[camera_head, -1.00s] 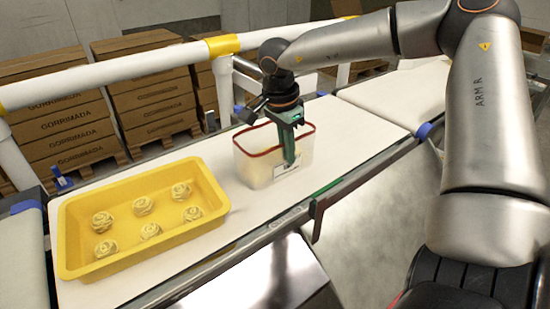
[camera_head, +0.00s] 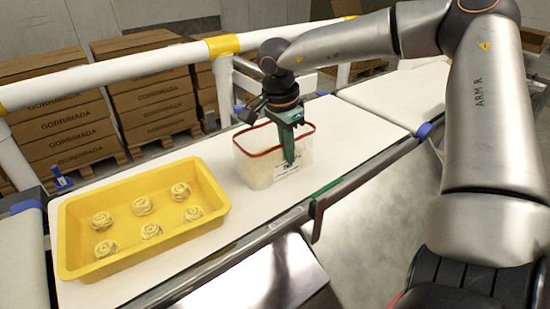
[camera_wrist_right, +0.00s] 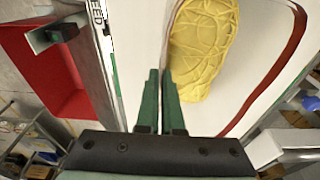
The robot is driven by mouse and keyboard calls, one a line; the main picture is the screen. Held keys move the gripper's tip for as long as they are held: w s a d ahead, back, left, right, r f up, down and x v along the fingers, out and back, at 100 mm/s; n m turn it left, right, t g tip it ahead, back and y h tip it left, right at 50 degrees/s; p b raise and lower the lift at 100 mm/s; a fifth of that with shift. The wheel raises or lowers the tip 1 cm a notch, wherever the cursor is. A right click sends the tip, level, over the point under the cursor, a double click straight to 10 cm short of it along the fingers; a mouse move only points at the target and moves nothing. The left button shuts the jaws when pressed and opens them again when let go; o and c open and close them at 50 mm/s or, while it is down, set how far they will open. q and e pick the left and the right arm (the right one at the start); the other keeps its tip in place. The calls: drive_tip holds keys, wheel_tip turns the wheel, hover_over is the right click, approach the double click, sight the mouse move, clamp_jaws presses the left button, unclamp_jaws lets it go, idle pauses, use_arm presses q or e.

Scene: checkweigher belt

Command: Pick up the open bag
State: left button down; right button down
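The open bag (camera_head: 258,170) is a translucent, box-shaped bag with a red rim. It stands upright on the white belt, right of the yellow tray. In the right wrist view its yellow contents (camera_wrist_right: 203,45) show inside the red rim. My right gripper (camera_head: 289,158) points down at the bag's near wall, above a white label. In the wrist view the green fingers of my right gripper (camera_wrist_right: 160,95) are close together with the bag's wall running between them, so it looks shut on that wall. My left gripper is not in view.
A yellow tray (camera_head: 75,245) with several pale rosette-shaped pieces stands on the belt (camera_head: 345,135) at the left. A white rail (camera_head: 120,73) with yellow joints runs behind the belt. Cartons are stacked beyond it. The belt right of the bag is clear.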

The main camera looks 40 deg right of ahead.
drive_tip(key=shift+r, duration=0.1)
idle(0.4)
wheel_tip(320, 180, up, 9)
drive_tip(key=shift+r+p, duration=0.1)
drive_tip(key=shift+p, duration=0.6)
drive_tip(key=shift+r, duration=0.4)
